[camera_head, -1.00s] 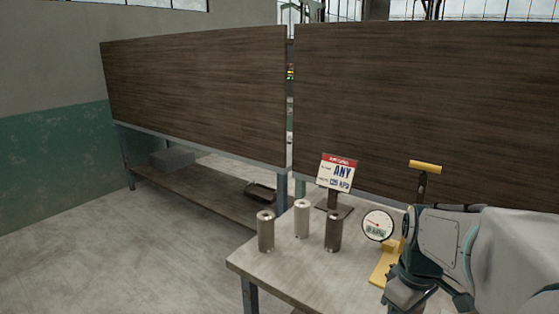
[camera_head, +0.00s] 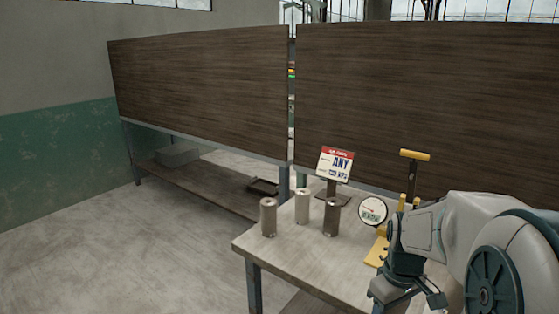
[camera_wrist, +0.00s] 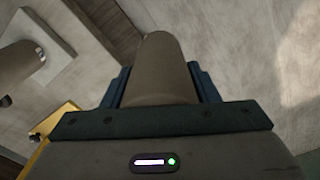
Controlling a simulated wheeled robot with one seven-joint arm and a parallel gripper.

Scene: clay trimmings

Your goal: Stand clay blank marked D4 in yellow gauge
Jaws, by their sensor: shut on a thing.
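My gripper (camera_wrist: 160,95) is shut on a grey-brown clay blank (camera_wrist: 160,65), a cylinder lying between the jaws in the wrist view. No mark such as D4 can be read on it. In the head view my gripper (camera_head: 398,283) is at the lower right, in front of the yellow gauge; its jaws and the held blank are hidden there. The yellow gauge (camera_head: 376,252) stands on the table's right part, with a yellow-topped handle (camera_head: 415,155) and a round white dial (camera_head: 373,211); my arm covers part of it. A yellow edge (camera_wrist: 42,150) shows in the wrist view.
The table's front left is clear. Dark wooden panels (camera_head: 200,90) stand behind.

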